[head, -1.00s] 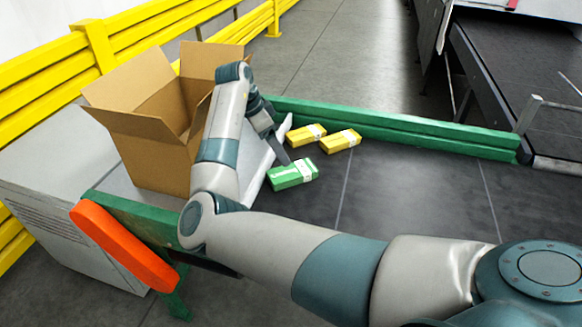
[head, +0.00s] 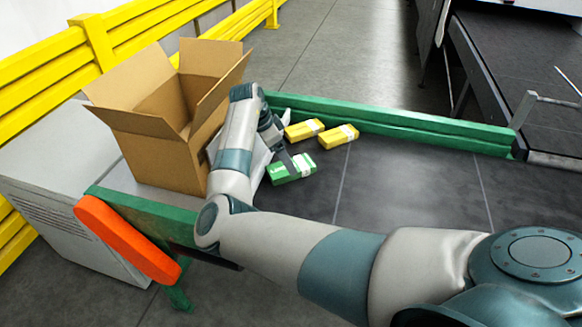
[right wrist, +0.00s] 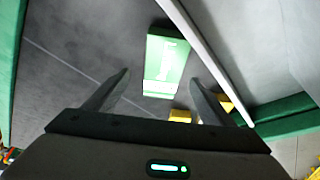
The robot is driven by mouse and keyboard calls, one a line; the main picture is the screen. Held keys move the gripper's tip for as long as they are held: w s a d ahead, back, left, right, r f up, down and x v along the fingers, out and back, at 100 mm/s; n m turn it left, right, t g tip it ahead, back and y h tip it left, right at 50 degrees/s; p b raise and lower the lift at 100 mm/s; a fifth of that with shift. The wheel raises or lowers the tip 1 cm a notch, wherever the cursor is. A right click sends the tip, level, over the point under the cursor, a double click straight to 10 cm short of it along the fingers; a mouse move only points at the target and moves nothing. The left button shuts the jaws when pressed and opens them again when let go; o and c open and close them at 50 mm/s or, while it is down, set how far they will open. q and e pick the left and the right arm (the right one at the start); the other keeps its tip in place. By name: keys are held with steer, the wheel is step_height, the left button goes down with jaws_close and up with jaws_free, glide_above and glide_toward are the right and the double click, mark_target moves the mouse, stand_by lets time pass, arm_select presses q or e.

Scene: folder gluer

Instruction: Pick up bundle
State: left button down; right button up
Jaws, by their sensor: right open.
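A green bundle with a white band (head: 292,168) lies on the dark conveyor surface, near the light sloped plate by the box. Two yellow bundles, one on the left (head: 304,130) and one on the right (head: 339,135), lie just beyond it. Nothing is held. My left gripper is not in view.
An open cardboard box (head: 165,150) stands at the left end of the conveyor. A green side rail (head: 400,123) runs along the far edge. An orange bar (head: 125,238) is at the near left. The conveyor right of the bundles is clear.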

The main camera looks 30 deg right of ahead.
steer(key=shift+f, duration=0.15)
steer(key=shift+d+f+p, duration=0.25)
steer(key=shift+p, duration=0.1)
steer(key=x, duration=0.1)
steer(key=p+x, duration=0.1)
steer(key=x, duration=0.1)
steer(key=shift+w+d+p, duration=0.15)
steer(key=shift+w+p, duration=0.1)
steer(key=shift+p, duration=0.05)
steer(key=shift+d+f, duration=0.15)
steer(key=shift+f, duration=0.5)
steer(key=shift+c, duration=0.7)
steer(key=c, duration=1.1)
steer(key=shift+r, duration=0.1)
